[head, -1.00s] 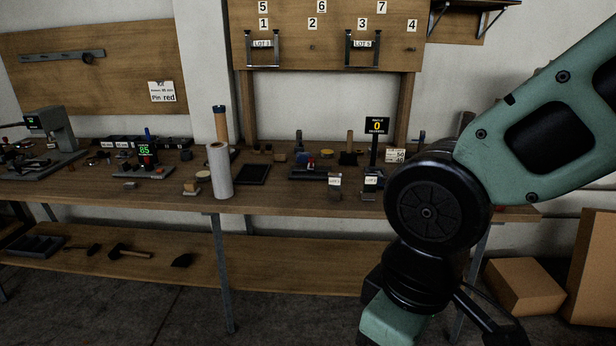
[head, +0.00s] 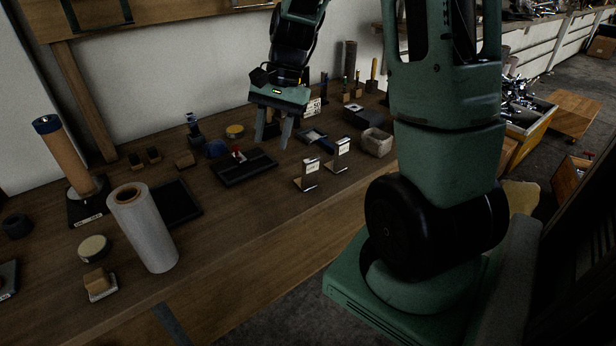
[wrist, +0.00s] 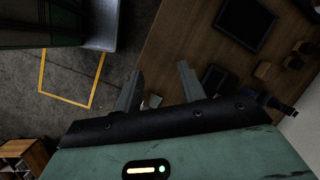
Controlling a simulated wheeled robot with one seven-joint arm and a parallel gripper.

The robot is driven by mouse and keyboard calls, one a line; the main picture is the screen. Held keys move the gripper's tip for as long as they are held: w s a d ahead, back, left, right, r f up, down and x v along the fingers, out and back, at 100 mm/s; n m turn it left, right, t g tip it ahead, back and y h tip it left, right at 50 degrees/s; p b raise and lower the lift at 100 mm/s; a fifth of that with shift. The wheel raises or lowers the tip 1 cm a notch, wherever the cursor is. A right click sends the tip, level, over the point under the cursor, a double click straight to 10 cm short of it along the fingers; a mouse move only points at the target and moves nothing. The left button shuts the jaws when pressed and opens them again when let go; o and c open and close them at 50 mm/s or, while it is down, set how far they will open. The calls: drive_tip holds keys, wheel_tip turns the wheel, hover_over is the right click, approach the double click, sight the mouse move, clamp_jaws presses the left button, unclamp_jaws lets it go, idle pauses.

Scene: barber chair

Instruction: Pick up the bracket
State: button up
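Two small L-shaped metal brackets with white tags stand on the workbench in the head view. One bracket (head: 309,176) is nearer the bench's front edge, and the other bracket (head: 341,156) stands just right of it and farther back. I cannot tell which one the task names. My gripper (head: 273,132) hangs above the bench, left of and behind both brackets, with its fingers apart. In the wrist view my gripper (wrist: 160,88) is open, with nothing held between the fingers. A small pale thing shows low between them, partly hidden; I cannot tell what it is.
The workbench (head: 235,225) has bare wood along its front. A white roll (head: 143,228) and a tan cylinder (head: 66,155) stand upright at left.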

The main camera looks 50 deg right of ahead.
drive_tip(key=s+d+m+t, duration=0.1)
drive_tip(key=d+m, duration=0.4)
drive_tip(key=d, duration=0.6)
drive_tip(key=m+t, duration=0.1)
drive_tip(key=m, duration=0.3)
approach(315, 158)
drive_tip(key=shift+n, duration=0.3)
drive_tip(key=p+x, duration=0.1)
drive_tip(key=x, duration=0.7)
drive_tip(key=shift+f, duration=0.3)
drive_tip(key=shift+a+p+x, duration=0.2)
drive_tip(key=shift+p+x, duration=0.2)
drive_tip(key=shift+x, duration=2.35)
drive_tip(key=shift+w+r, duration=0.15)
clamp_jaws()
